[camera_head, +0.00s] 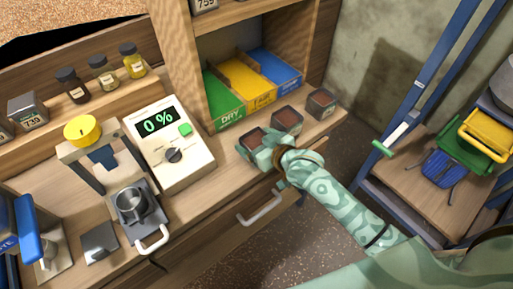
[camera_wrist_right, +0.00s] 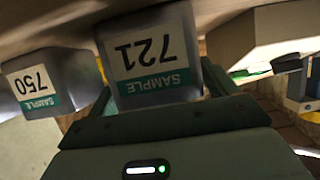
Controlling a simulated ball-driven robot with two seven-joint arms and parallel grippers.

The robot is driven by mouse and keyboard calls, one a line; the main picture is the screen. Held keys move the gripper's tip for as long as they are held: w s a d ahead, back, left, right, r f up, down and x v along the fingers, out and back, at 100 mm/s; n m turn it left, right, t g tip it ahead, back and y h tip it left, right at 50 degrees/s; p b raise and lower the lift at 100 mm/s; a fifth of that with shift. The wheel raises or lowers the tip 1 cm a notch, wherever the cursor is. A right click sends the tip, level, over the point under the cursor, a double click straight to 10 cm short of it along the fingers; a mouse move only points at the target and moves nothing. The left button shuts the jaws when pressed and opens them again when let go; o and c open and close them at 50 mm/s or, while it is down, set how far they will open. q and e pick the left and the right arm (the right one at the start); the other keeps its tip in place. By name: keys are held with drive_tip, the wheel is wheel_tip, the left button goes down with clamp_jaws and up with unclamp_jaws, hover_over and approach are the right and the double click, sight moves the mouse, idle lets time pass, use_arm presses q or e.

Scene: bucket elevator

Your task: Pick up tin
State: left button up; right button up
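Three small square tins with dark brown contents stand in a row on the wooden counter below the folders: a near tin (camera_head: 251,137), a middle tin (camera_head: 287,121) and a far tin (camera_head: 321,102). My right gripper (camera_head: 260,151) is at the near tin, with its fingers on either side of it. In the right wrist view, a grey tin labelled SAMPLE 721 (camera_wrist_right: 152,58) sits between the fingers of my right gripper (camera_wrist_right: 158,100). I cannot tell whether the fingers press on it. A tin labelled 750 (camera_wrist_right: 47,82) stands to its left. My left gripper is not in view.
A meter reading 0% (camera_head: 168,145) stands left of the tins. Green, yellow and blue bins (camera_head: 246,82) fill the shelf behind. A metal cup (camera_head: 132,204) stands on a device at the left. A drawer handle (camera_head: 262,208) projects below the counter. A blue-framed rack (camera_head: 412,100) is at right.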

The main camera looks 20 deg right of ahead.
drive_tip(key=c, duration=0.9)
drive_tip(key=shift+o, duration=0.3)
